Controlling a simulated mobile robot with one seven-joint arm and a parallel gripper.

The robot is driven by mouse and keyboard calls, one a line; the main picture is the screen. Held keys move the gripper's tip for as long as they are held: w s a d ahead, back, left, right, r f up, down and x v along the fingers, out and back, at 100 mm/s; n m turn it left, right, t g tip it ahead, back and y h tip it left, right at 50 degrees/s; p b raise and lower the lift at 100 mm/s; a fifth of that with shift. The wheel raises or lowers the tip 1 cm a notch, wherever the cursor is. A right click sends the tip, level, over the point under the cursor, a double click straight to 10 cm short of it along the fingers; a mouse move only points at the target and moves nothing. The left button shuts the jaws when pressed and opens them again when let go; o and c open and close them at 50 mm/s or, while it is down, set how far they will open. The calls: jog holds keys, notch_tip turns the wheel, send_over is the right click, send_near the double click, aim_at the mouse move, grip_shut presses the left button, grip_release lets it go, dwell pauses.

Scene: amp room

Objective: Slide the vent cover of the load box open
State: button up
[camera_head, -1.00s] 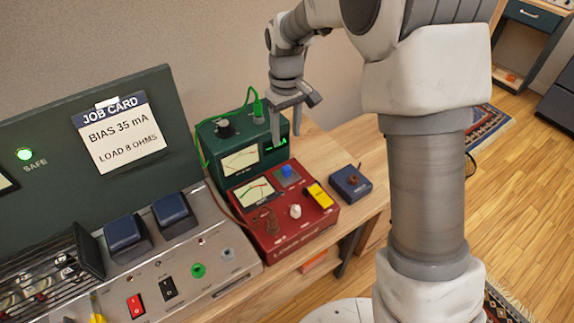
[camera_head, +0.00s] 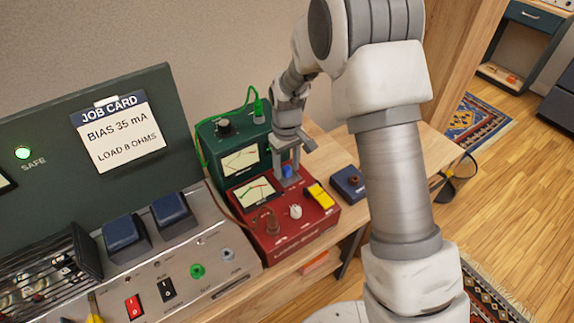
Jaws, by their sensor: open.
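The red load box (camera_head: 290,238) sits on the wooden bench, with a meter (camera_head: 254,192) on its upper left. A blue knob (camera_head: 287,171) stands on a small grey plate at its back right corner; I take this to be the vent cover, though its shape is too small to be sure. My gripper (camera_head: 286,167) points down over that corner. Its fingers are open, on either side of the blue knob. Contact cannot be told. My gripper hides part of the plate.
A green meter unit (camera_head: 236,160) with a green cable stands just behind. A yellow part (camera_head: 320,195) and a white knob (camera_head: 295,211) are on the load box. A small blue box (camera_head: 348,184) lies to the right. The large grey amplifier (camera_head: 190,262) is to the left.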

grip_shut()
dwell(1.3)
